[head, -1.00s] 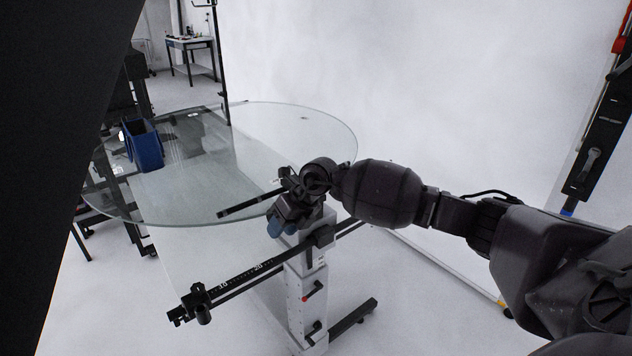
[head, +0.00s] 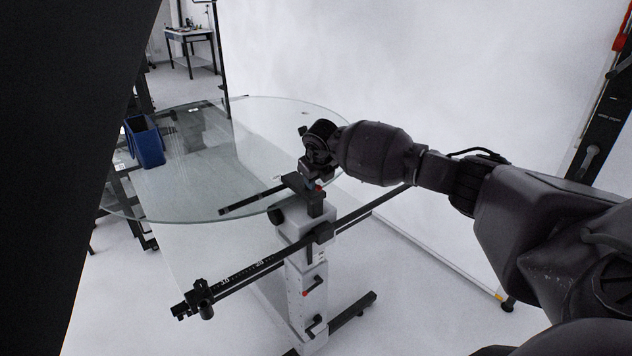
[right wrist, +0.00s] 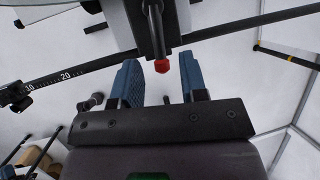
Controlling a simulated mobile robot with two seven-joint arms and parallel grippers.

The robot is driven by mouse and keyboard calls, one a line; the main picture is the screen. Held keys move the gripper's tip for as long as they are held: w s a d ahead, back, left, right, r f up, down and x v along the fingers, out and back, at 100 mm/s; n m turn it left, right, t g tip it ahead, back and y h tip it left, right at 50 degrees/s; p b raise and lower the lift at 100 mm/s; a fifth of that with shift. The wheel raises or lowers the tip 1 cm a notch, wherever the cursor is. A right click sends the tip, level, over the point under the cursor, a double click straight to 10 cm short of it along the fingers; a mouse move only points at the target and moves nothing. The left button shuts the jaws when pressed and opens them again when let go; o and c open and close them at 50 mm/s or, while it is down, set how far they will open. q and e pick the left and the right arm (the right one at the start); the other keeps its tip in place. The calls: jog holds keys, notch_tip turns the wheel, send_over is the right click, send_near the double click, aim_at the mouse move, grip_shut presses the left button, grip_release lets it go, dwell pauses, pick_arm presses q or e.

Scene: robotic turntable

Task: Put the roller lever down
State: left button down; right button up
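The lever with a red tip, which I take for the roller lever (head: 318,187), is at the top of the white stand (head: 307,250), by the edge of the glass disc. In the right wrist view its red tip (right wrist: 161,66) shows between and just ahead of my blue fingertips. My right gripper (right wrist: 160,76) is open, fingers apart on either side, with gaps between them and the tip. In the head view my right gripper (head: 316,174) is over the stand's top, its fingers mostly hidden. My left gripper is not in view.
A black ruled bar (head: 245,273) crosses the stand below. Lower levers (head: 313,287) stick out from the stand.

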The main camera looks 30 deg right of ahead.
jog(key=shift+x, duration=1.4)
jog(key=shift+c, duration=0.5)
grip_shut()
